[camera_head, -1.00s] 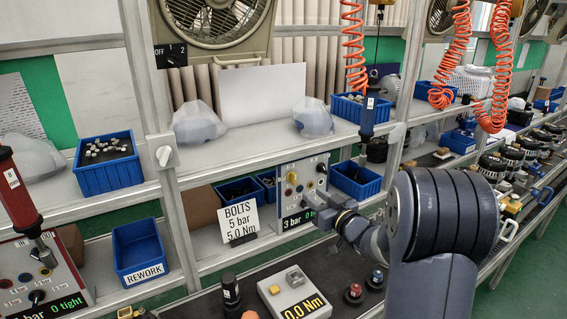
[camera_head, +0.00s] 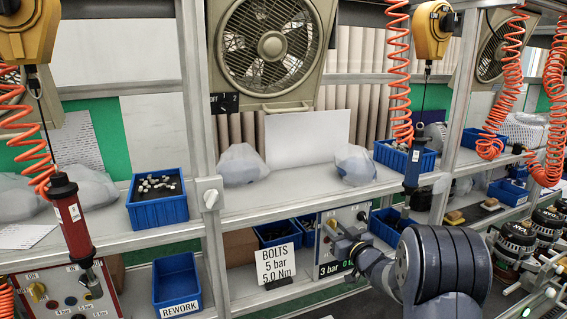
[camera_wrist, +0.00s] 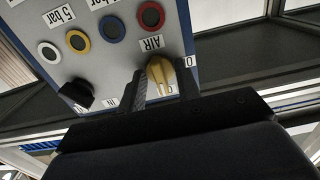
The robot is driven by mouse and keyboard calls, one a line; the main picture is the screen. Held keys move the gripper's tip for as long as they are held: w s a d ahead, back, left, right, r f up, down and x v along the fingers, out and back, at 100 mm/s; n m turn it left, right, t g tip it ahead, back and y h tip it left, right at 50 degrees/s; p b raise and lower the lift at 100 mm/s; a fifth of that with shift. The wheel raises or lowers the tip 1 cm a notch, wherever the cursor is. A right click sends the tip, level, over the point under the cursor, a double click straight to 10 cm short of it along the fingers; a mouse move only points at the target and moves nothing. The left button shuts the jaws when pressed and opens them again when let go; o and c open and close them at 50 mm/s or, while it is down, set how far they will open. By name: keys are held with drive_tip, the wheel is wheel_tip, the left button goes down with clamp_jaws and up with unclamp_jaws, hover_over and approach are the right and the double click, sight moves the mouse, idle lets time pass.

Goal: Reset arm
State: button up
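My gripper (camera_wrist: 163,88) is in front of the control panel (camera_wrist: 105,62). In the wrist view its two fingers stand on either side of a yellow knob (camera_wrist: 160,73) under the AIR label, with visible gaps, so it looks open. Whether a finger touches the knob I cannot tell. My arm hides the panel's lower right.
A sign (camera_head: 275,262) reading BOLTS 5 bar 5.0 Nm stands left of the panel. A black knob (camera_wrist: 77,93) sits on the panel beside the yellow one. Blue bins (camera_head: 277,233) are behind. A hanging screwdriver (camera_head: 414,165) is above my arm.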

drive_tip(key=b+v, duration=0.3)
drive_tip(key=v, duration=0.8)
drive_tip(key=p+x, duration=0.3)
drive_tip(key=x, duration=0.8)
drive_tip(key=shift+a+r, duration=0.1)
drive_tip(key=shift+f, duration=0.2)
drive_tip(key=n+b, duration=0.1)
drive_tip(key=n, duration=0.3)
drive_tip(key=shift+r+n, duration=0.1)
drive_tip(key=shift+n, duration=0.2)
drive_tip(key=n+b, duration=0.1)
drive_tip(key=n, duration=0.4)
drive_tip(key=shift+n, duration=0.3)
drive_tip(key=shift+r, duration=0.1)
